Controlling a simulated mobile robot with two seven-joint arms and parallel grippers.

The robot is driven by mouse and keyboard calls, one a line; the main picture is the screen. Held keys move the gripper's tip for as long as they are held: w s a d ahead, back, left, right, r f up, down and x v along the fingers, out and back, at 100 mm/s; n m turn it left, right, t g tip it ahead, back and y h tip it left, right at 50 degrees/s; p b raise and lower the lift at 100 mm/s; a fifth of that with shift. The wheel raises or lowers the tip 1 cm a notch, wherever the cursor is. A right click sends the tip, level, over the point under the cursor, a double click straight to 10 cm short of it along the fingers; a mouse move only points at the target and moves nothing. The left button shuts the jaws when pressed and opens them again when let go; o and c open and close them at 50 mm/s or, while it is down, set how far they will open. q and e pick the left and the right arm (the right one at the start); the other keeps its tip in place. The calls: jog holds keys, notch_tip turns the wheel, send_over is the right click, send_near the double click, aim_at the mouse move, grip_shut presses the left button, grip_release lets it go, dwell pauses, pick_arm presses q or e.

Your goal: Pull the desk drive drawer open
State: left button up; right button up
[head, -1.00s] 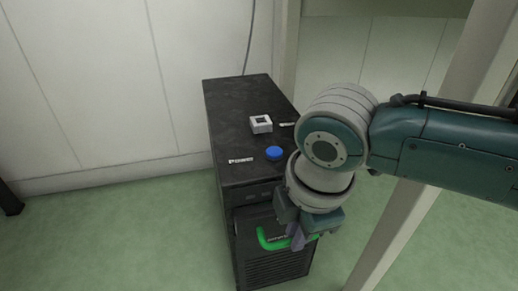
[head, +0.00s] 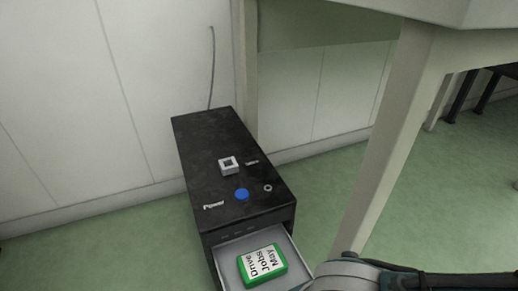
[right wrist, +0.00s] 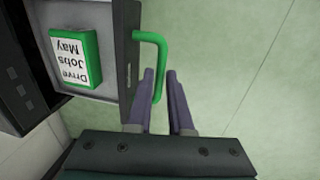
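The desk drive is a black tower (head: 235,165) with a blue button and a "Power" label on top. Its drawer (head: 228,252) is pulled out at the front and also shows in the right wrist view (right wrist: 117,15). A green box (head: 262,264) labelled "Drive Jobs May" lies in it. The green handle (right wrist: 161,50) on the drawer front reaches between the fingers of my right gripper (right wrist: 161,72). The fingers stand apart, with a gap visible beside the handle. In the head view only part of my right arm shows at the bottom edge. My left gripper is not in view.
A pale table leg (head: 392,130) stands to the right of the tower. A wall is behind it. Green floor (head: 120,255) is clear to the left.

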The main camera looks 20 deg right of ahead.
jog(key=o, duration=0.4)
jog(key=shift+c, duration=0.2)
notch_tip(320, 180, up, 10)
jog(key=s+p, duration=0.1)
jog(key=p, duration=0.7)
jog(key=shift+s, duration=0.4)
